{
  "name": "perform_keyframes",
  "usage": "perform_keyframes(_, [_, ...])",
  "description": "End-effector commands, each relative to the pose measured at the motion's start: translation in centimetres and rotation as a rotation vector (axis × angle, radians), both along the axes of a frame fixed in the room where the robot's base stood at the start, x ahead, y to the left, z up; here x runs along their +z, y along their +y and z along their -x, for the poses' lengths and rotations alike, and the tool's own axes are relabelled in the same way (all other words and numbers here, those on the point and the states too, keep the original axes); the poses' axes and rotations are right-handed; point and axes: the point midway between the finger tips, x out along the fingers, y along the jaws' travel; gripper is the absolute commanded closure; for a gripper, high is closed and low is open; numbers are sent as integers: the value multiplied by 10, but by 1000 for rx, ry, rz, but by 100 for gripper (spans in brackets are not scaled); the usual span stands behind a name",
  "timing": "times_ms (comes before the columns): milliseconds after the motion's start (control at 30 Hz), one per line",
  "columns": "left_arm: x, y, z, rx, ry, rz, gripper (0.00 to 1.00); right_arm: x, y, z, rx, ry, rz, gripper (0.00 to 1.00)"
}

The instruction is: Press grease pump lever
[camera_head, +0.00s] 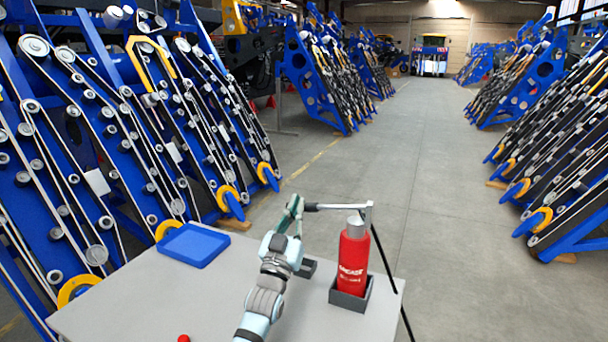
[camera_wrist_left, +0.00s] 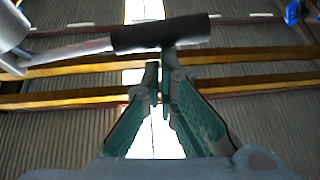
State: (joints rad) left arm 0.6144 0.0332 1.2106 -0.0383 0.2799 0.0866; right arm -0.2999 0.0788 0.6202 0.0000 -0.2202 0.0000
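The red grease pump (camera_head: 352,264) stands upright in a dark square holder on the grey table. Its lever (camera_head: 338,206) reaches left from the pump top and is roughly level. In the left wrist view the lever's black handle (camera_wrist_left: 160,33) runs across the top, joined to a silver rod at left. My left gripper (camera_head: 294,206) points up at the lever's free left end. Its green fingers (camera_wrist_left: 161,72) converge to a narrow gap with nothing seen between them. The tips lie close below the handle in that view; contact is unclear. My right gripper is out of view.
The grey table (camera_head: 130,296) carries a blue tray (camera_head: 193,245) at its left back and a small red object (camera_head: 183,338) at the front. A black hose (camera_head: 392,275) hangs right of the pump. Blue harvester chassis frames (camera_head: 100,150) stand left and right, with open floor between.

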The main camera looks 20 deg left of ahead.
Motion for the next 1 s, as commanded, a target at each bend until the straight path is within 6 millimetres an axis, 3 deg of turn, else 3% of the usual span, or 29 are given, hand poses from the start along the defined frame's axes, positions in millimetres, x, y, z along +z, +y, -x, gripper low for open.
perform_keyframes(267, [1, 0, 0, 0, 5, 0, 100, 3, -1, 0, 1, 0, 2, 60])
perform_keyframes(367, [12, 2, 1, 0, 4, 0, 100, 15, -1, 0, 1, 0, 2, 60])
perform_keyframes(533, [49, 7, 6, 0, 4, 0, 100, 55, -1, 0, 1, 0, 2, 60])
perform_keyframes(700, [16, 4, 44, -1, 4, 1, 100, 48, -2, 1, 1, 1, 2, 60])
perform_keyframes(1000, [-9, 0, 88, -1, 0, -1, 100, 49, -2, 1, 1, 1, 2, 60])
